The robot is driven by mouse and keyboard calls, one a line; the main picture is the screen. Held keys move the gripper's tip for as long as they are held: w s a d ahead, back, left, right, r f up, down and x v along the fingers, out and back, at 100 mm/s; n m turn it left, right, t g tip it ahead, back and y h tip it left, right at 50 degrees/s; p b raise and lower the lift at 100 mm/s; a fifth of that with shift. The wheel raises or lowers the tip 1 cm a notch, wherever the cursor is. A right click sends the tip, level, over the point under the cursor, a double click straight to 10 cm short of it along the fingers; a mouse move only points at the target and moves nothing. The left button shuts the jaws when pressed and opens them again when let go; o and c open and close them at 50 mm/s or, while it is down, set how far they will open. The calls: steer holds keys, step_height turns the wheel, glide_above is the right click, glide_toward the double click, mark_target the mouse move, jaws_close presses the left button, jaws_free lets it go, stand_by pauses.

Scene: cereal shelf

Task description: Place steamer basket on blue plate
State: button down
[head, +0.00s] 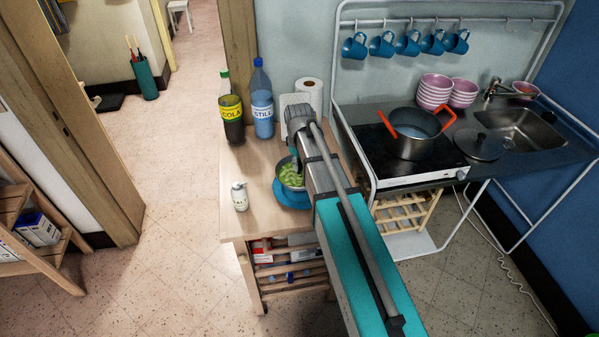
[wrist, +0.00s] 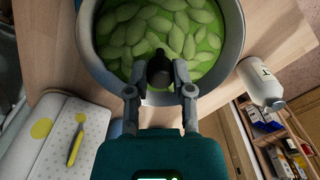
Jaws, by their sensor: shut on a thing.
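The steamer basket (head: 287,176) is a round grey vessel filled with green, leaf-shaped pieces. In the head view it is over the blue plate (head: 291,202), whose front part shows below it. I cannot tell whether the basket touches the plate. In the wrist view the basket (wrist: 235,52) fills the upper middle, and the plate is hidden. My gripper (wrist: 159,88) is shut on the dark upright knob at the basket's middle. In the head view my arm hides the basket's right side and most of my gripper (head: 298,158).
A white salt shaker (head: 240,197) stands left of the plate. A cola bottle (head: 231,118), a blue water bottle (head: 262,105) and a paper roll (head: 309,94) stand behind. The stove with a pot (head: 414,140) is to the right. Bare wood (head: 255,165) shows left of the basket.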

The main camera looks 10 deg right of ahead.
mark_target(299, 172)
steer(key=shift+w+f+b, duration=0.45)
steer(key=shift+f+b, duration=0.15)
steer(key=shift+f, duration=0.05)
steer(key=shift+f+b, duration=1.4)
steer(key=shift+f+b, duration=0.35)
steer(key=shift+b, duration=0.05)
steer(key=shift+c, duration=2.4)
jaws_free()
steer(key=shift+r, duration=0.15)
step_height(299, 172, up, 12)
steer(key=p, duration=1.3)
steer(key=shift+r, duration=0.25)
